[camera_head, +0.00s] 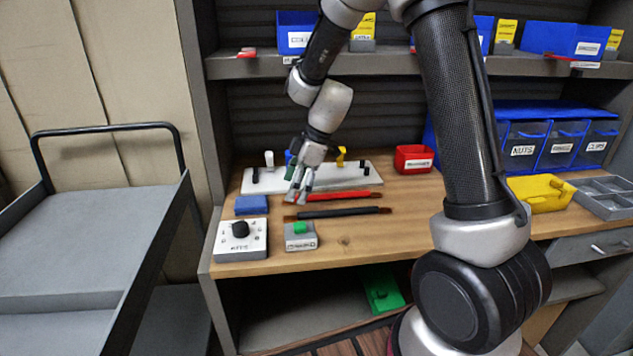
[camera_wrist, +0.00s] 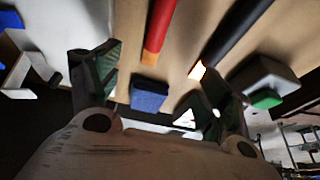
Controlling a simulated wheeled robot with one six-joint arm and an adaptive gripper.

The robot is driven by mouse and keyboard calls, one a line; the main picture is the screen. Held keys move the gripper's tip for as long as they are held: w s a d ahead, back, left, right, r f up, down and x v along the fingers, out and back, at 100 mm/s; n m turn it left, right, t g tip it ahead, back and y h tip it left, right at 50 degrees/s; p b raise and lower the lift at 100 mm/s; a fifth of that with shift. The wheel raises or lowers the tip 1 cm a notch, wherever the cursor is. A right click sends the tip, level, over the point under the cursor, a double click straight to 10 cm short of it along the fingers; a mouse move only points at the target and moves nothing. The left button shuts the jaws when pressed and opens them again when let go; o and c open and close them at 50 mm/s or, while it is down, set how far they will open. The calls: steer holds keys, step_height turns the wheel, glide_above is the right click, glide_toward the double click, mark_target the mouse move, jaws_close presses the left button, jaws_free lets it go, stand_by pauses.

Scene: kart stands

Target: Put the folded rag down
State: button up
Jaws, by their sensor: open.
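The folded rag (camera_head: 251,204) is a small flat blue block shape. It lies on the wooden bench top at the left, behind the white dial box. In the wrist view the blue rag (camera_wrist: 150,97) shows between my fingers, beyond their tips. My gripper (camera_head: 298,192) is open and points down over the bench, to the right of the rag and apart from it. In the wrist view my gripper (camera_wrist: 163,82) has its fingers spread with nothing between them.
A red bar (camera_head: 335,197) and a black bar (camera_head: 340,212) lie right by my gripper. A white dial box (camera_head: 240,241) and a green-button box (camera_head: 300,237) stand in front. A white rack (camera_head: 345,177) is behind. The bench centre front is clear.

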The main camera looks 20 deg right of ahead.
steer(key=s+d+r+m+t+h, duration=0.2)
steer(key=s+d+r+m, duration=0.5)
steer(key=s+d+r, duration=0.5)
steer(key=s+d+r+m+h, duration=0.1)
steer(key=s+d+r+m, duration=0.1)
steer(key=s, duration=0.3)
steer(key=s+d+r+m+t, duration=0.1)
steer(key=s+d+m, duration=0.1)
steer(key=s+m, duration=0.2)
steer(key=s+d+r+m+h, duration=0.1)
steer(key=s+d+r+m, duration=0.1)
steer(key=s, duration=0.4)
steer(key=shift+r+m+h, duration=0.3)
steer(key=shift+r+m, duration=0.05)
steer(key=shift+m, duration=0.05)
steer(key=shift+o, duration=0.5)
